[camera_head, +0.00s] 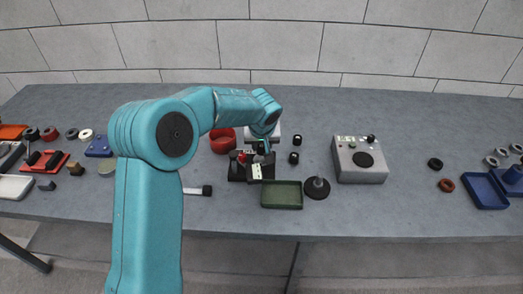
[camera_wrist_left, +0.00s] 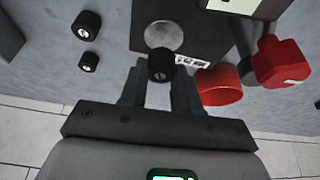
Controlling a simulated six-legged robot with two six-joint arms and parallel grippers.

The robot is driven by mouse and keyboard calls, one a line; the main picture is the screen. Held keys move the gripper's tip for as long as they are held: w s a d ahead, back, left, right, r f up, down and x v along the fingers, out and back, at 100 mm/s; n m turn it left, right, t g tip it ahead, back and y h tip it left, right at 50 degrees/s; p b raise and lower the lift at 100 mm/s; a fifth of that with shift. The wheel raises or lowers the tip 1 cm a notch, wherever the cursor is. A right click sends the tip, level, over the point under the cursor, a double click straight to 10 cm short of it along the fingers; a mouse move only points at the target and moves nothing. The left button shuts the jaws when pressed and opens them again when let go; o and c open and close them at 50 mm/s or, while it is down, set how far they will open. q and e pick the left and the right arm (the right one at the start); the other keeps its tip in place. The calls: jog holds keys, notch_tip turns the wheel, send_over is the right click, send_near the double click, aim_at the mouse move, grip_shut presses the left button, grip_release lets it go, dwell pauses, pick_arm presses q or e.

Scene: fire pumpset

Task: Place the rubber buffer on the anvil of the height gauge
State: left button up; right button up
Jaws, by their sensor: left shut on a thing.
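My left gripper (camera_wrist_left: 160,85) is shut on a small black rubber buffer (camera_wrist_left: 161,64), held between its fingertips. The height gauge (camera_head: 238,175) has a black base, a pale display and a red knob (camera_wrist_left: 282,62). Its anvil, a round grey disc (camera_wrist_left: 164,30), shows in the left wrist view just beyond the buffer. The buffer overlaps the disc's near edge in that view; I cannot tell whether they touch. In the head view my left gripper (camera_head: 263,145) is over the back of the gauge, and the held buffer is hard to make out. My right gripper is not in view.
Two similar black buffers (camera_head: 297,140) (camera_head: 293,157) stand right of the gauge. A red round part (camera_head: 222,141) is behind left. A green tray (camera_head: 282,197), a black round stand (camera_head: 317,188) and a grey box (camera_head: 360,160) are nearby.

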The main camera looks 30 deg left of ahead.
aim_at(262, 148)
pick_arm(q)
notch_tip(262, 148, down, 3)
jog(key=shift+a+r, duration=0.1)
jog(key=o, duration=1)
jog(key=shift+o, duration=0.2)
